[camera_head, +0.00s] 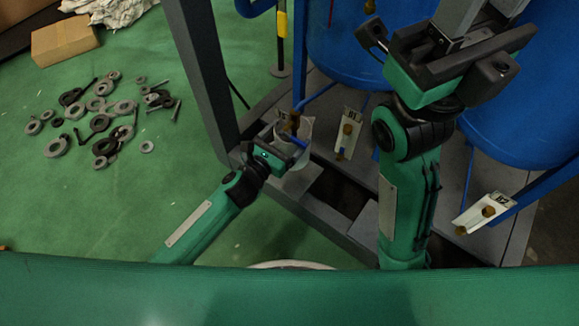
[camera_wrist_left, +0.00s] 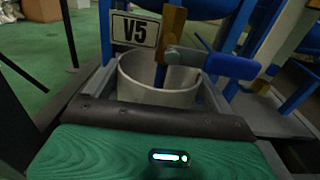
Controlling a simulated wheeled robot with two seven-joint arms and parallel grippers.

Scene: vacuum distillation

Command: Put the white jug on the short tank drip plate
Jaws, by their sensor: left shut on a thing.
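The white jug (camera_head: 297,178) is at the near left end of the grey metal stand, below a brass tap with a blue lever. My left gripper (camera_head: 284,150) is shut on it. In the left wrist view the jug (camera_wrist_left: 150,92) is upright between the fingers, and the tap, beside a V5 label (camera_wrist_left: 136,31), reaches down over its open mouth. A grey plate (camera_head: 306,183) lies under or just beside the jug; I cannot tell whether the jug touches it. My right gripper (camera_head: 436,48) is raised over the stand, fingers spread and empty.
Blue tanks (camera_head: 350,45) stand behind, with labelled taps (camera_head: 347,135) and (camera_head: 487,212) along the stand. A grey post (camera_head: 202,75) rises left of the jug. Loose metal parts (camera_head: 105,118) and a cardboard box (camera_head: 64,41) lie on the green floor.

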